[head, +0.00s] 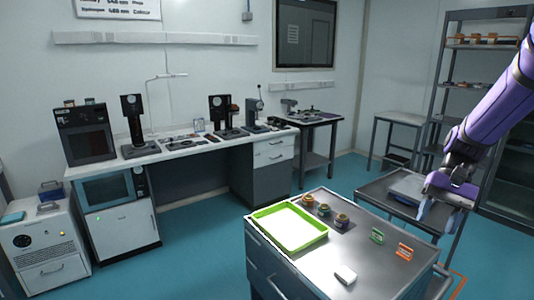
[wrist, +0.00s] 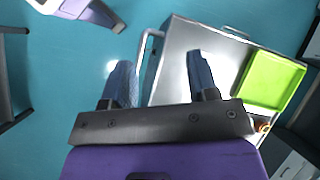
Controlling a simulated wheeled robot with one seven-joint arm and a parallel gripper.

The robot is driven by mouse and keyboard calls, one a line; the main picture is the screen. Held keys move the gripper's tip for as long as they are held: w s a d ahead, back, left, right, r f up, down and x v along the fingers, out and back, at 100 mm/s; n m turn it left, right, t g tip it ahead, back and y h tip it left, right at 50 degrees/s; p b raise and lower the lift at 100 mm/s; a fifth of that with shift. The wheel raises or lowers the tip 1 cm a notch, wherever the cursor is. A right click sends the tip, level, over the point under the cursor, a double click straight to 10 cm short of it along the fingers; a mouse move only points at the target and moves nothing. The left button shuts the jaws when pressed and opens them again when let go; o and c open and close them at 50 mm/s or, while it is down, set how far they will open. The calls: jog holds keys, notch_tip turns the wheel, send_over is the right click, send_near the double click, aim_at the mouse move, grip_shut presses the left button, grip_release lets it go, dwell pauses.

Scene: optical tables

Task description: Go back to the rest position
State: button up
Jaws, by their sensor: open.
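My gripper (head: 436,213) hangs from my purple arm at the right of the head view, fingers pointing down. It is open and empty, above and to the right of the metal cabinet top (head: 318,266). In the wrist view, the two blue-grey fingers of my gripper (wrist: 158,68) are spread apart with nothing between them. The cabinet's edge and part of its top lie below them.
A cart (head: 375,189) and shelf rack (head: 447,75) stand near my arm. Open floor lies left.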

jog(key=s+a+r+n+t+h, duration=0.5)
jog(key=s+a+r+t, duration=0.4)
jog(key=s+r, duration=0.4)
jog(key=shift+s+a+r+n, duration=0.3)
jog(key=shift+s+a+n, duration=0.5)
jog(key=shift+s, duration=0.4)
jog(key=shift+a, duration=0.1)
